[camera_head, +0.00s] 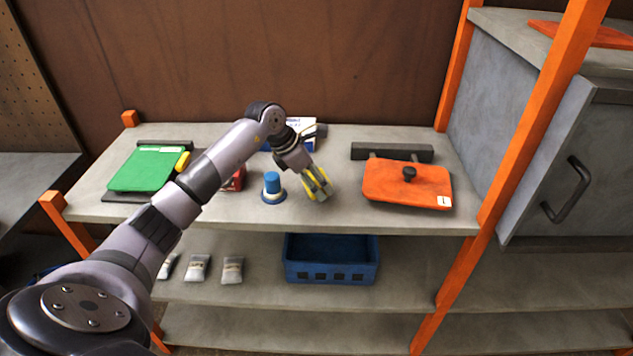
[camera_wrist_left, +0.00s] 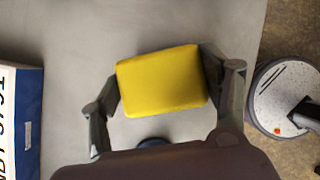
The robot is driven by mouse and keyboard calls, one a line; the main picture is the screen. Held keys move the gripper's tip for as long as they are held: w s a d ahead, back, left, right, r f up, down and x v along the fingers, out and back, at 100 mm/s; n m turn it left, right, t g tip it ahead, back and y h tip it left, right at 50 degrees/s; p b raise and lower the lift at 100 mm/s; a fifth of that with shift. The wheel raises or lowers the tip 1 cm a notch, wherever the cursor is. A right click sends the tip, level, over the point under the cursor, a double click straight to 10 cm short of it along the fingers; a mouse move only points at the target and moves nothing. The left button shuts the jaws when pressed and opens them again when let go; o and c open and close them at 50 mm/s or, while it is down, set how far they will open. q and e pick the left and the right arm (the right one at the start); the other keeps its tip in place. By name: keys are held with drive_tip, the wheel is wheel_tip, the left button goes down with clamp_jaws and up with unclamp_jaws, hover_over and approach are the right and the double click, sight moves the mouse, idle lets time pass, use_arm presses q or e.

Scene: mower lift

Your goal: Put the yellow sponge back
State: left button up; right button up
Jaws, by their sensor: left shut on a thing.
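The yellow sponge (camera_wrist_left: 160,82) is held between the two fingers of my left gripper (camera_head: 317,188), with a finger against each short side. In the head view only slim yellow parts show at the gripper, so the sponge is mostly hidden there. The gripper points down over the grey shelf top (camera_head: 335,215), right of the blue-capped item (camera_head: 272,186) and left of the orange plate (camera_head: 406,184). I cannot tell how far the sponge is above the surface. My right gripper is not in view.
A green folder or board (camera_head: 147,170) lies at the left, beside a small yellow thing (camera_head: 183,161). A red item (camera_head: 234,181) is partly behind my arm. A dark bar (camera_head: 391,152) lies at the back. An empty-looking blue crate (camera_head: 331,272) and grey pouches (camera_head: 197,268) are below.

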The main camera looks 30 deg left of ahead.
use_arm(q)
drive_tip(key=shift+f, duration=1)
drive_tip(key=o, duration=1.1)
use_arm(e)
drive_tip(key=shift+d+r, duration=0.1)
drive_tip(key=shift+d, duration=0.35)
use_arm(q)
drive_tip(key=shift+r, duration=0.2)
drive_tip(key=shift+s+a+r, duration=0.15)
drive_tip(key=shift+r, duration=0.1)
drive_tip(key=b+v, duration=0.2)
drive_tip(key=v, duration=0.9)
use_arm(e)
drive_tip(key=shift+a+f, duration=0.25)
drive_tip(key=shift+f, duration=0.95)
use_arm(q)
drive_tip(key=shift+r, duration=0.15)
